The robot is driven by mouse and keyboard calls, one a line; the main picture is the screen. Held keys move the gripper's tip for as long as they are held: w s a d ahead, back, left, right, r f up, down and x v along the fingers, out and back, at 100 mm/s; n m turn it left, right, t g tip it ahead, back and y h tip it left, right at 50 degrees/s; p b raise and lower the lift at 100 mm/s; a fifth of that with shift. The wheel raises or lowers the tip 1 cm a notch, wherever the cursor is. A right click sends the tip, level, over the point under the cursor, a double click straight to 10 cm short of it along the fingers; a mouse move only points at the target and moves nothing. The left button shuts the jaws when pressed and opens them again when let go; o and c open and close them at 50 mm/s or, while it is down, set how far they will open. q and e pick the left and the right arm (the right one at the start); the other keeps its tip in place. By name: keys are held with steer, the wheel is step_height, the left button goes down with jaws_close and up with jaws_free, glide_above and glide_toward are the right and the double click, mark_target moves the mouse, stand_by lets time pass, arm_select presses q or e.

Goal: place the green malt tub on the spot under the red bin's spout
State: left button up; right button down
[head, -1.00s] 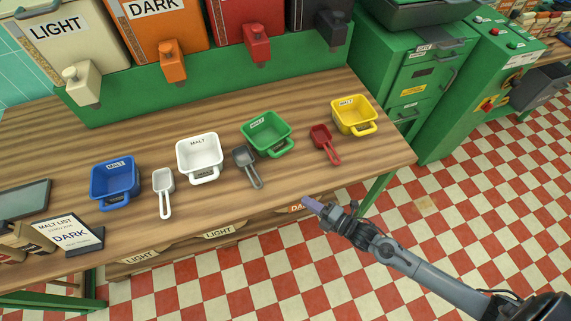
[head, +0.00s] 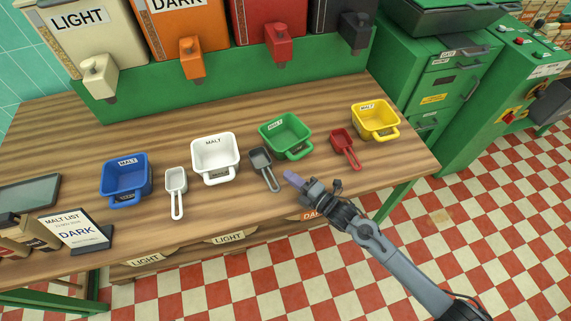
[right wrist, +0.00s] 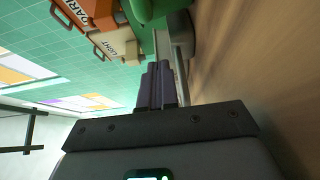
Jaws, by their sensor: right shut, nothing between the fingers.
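The green malt tub (head: 286,138) stands upright and looks empty on the wooden table, its handle towards the front edge. The red bin (head: 268,18) stands at the back, with its red spout (head: 278,46) above the tabletop. No marked spot shows on the wood below the spout. My right gripper (head: 292,178) is shut and empty, near the table's front edge, in front of the green tub and apart from it. Its closed fingers (right wrist: 158,85) show in the right wrist view, with a blurred green shape beyond them. My left gripper is not in view.
A grey scoop (head: 264,170) lies left of my gripper and a red scoop (head: 345,149) lies right of the green tub. The white tub (head: 214,158), yellow tub (head: 375,120) and blue tub (head: 125,181) stand along the table. Wood behind the tubs is clear.

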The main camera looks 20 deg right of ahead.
steer(key=w, duration=0.3)
steer(key=w+b, duration=0.1)
steer(key=shift+w+a, duration=0.3)
steer(key=shift+w, duration=0.1)
steer(key=shift+w+d, duration=0.15)
steer(key=shift+w, duration=0.45)
